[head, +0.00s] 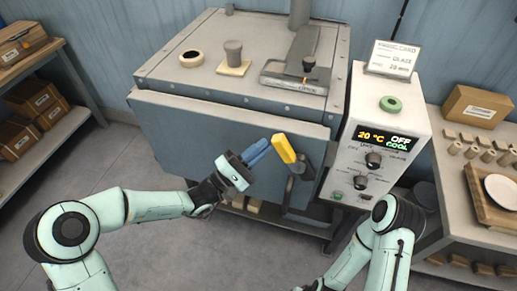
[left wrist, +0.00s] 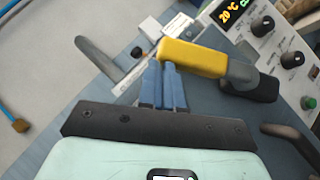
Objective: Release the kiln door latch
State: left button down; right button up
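The kiln's blue-grey front door (head: 200,140) is closed against the body. Its latch has a yellow handle (head: 284,148) on a dark pivot (head: 300,170) at the door's right side. The handle slants up to the left. In the left wrist view the yellow handle (left wrist: 195,58) lies right at my fingertips. My left gripper (head: 267,146) has its blue fingers close together, just left of the handle; the fingers also show in the left wrist view (left wrist: 163,68). The handle is not between them; I cannot tell whether they touch it. My right gripper is out of the head view.
The control box (head: 385,140) right of the door reads 20 °C, OFF, COOL. Shelves with boxes stand left, a bench with a tray (head: 490,205) right. The floor before the kiln is clear.

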pick_arm(q)
jog(key=w+a+b+v, duration=0.1)
jog(key=w+b+v, duration=0.1)
jog(key=v, duration=1)
jog(key=shift+a+f+b, duration=0.35)
jog(key=shift+a+b, duration=0.15)
jog(key=shift+b, duration=0.15)
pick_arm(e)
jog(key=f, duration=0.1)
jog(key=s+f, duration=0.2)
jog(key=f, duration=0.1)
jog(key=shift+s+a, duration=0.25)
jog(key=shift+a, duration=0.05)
